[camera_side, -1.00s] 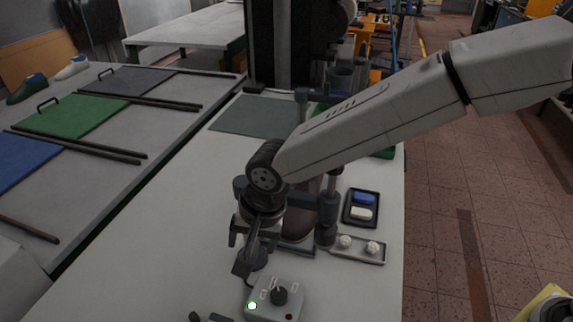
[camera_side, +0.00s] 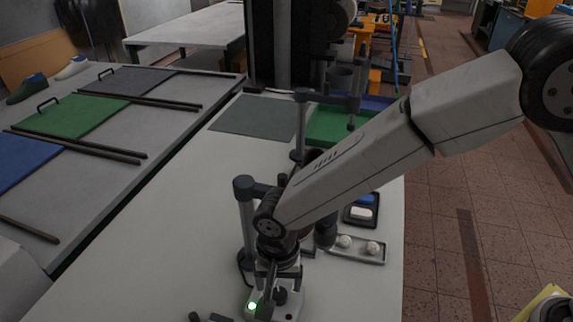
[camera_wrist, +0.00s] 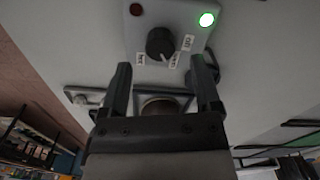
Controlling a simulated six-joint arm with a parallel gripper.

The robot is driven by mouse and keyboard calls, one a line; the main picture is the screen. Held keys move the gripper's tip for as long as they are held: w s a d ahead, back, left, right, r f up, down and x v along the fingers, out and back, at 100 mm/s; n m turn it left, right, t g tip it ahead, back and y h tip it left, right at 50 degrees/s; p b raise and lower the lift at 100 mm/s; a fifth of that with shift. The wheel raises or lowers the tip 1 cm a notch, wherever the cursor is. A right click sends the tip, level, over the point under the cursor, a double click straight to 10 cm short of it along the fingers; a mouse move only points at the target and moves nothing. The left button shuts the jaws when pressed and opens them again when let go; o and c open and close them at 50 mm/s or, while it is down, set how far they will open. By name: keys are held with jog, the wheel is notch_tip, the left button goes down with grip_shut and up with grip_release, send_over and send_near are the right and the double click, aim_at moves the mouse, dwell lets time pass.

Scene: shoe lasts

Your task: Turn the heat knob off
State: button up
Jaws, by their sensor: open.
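The heat knob (camera_wrist: 160,43) is black and round. It sits on a light grey control box (camera_wrist: 190,14) with a lit green lamp (camera_wrist: 207,19), a dark red lamp (camera_wrist: 136,9) and small white labels around the knob. The labels are too small to read surely. My gripper (camera_wrist: 162,65) is open, one finger on each side of the knob's line in the wrist view, with nothing between the tips. In the side view my gripper (camera_side: 274,283) hangs low over the box, partly hiding the knob (camera_side: 281,297). I cannot tell whether the fingers touch it.
A tray with two white round pieces (camera_side: 358,246) and a dark tray with a blue and a white block (camera_side: 362,213) lie right of my arm. The bench (camera_side: 160,240) is clear on the left.

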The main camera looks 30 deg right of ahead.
aim_at(279, 294)
jog(key=shift+f, duration=1.8)
grip_shut()
